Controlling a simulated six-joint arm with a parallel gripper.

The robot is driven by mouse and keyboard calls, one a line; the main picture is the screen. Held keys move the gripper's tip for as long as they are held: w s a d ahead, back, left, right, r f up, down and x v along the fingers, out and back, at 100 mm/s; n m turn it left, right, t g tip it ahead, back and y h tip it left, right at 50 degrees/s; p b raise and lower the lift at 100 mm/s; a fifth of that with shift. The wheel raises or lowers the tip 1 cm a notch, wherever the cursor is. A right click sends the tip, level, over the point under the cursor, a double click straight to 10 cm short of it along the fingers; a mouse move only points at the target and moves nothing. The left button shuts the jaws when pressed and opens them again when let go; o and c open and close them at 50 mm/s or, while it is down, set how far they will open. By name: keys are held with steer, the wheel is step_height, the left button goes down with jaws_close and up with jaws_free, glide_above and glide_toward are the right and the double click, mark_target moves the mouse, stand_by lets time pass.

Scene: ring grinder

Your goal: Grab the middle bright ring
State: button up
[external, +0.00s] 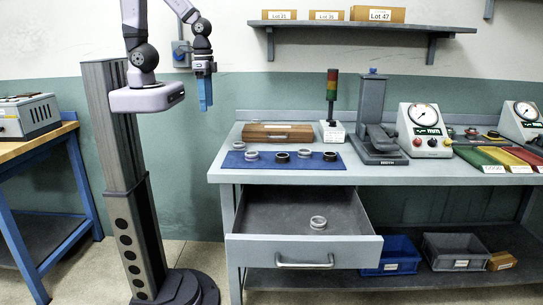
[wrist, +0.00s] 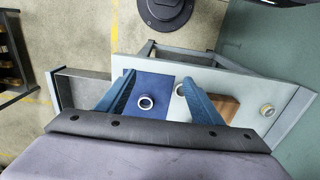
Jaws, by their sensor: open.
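A blue mat (external: 233,162) on the bench holds several rings in a loose row. Bright rings show at the back left (external: 239,145), the front left (external: 251,156) and the middle right (external: 304,153). Dark rings lie between and at the right end (external: 282,158) (external: 329,156). Another bright ring (external: 318,223) lies in the open drawer. My gripper (external: 205,106) is high in the air, left of the bench and apart from every ring.
A wooden box (external: 278,132) lies behind the mat. A signal tower (external: 332,105) and a grey press (external: 374,120) stand to its right, with a gauge box (external: 425,130) beyond. The open drawer (external: 300,251) juts out in front. A shelf (external: 360,27) hangs above.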

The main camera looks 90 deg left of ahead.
steer(key=w+a+f+n+b, duration=0.1)
steer(key=a+f+b, duration=0.1)
steer(key=f+b, duration=0.1)
steer(key=w+a+f+n+b, duration=0.1)
steer(key=w+a+f+b, duration=0.1)
steer(key=f, duration=0.4)
steer(key=w+a+f+n+g+b, duration=0.1)
steer(key=w+a+f+b, duration=0.1)
steer(key=a+f+b, duration=0.2)
steer(key=shift+f+b, duration=0.65)
steer(key=shift+b, duration=0.35)
steer(key=shift+n+t, duration=0.4)
steer(key=shift+t, duration=0.1)
steer(key=shift+w+a+r+p, duration=0.15)
steer(key=shift+w+a+p, duration=0.05)
steer(key=shift+w, duration=0.65)
steer(key=shift+w+a+r+p, duration=0.15)
steer(key=shift+w+a+p, duration=0.1)
steer(key=shift+w, duration=0.65)
steer(key=shift+w+a+r+p, duration=0.15)
steer(key=shift+w+a, duration=0.05)
steer(key=shift+w, duration=0.65)
steer(key=shift+s+d+f+p, duration=0.1)
steer(key=shift+f+p, duration=0.3)
steer(key=shift+f, duration=0.5)
steer(key=shift+s+d+f+p, duration=0.1)
steer(key=shift+f+p, duration=0.3)
steer(key=shift+f, duration=0.5)
steer(key=shift+w+f, duration=0.1)
steer(key=shift+f, duration=0.7)
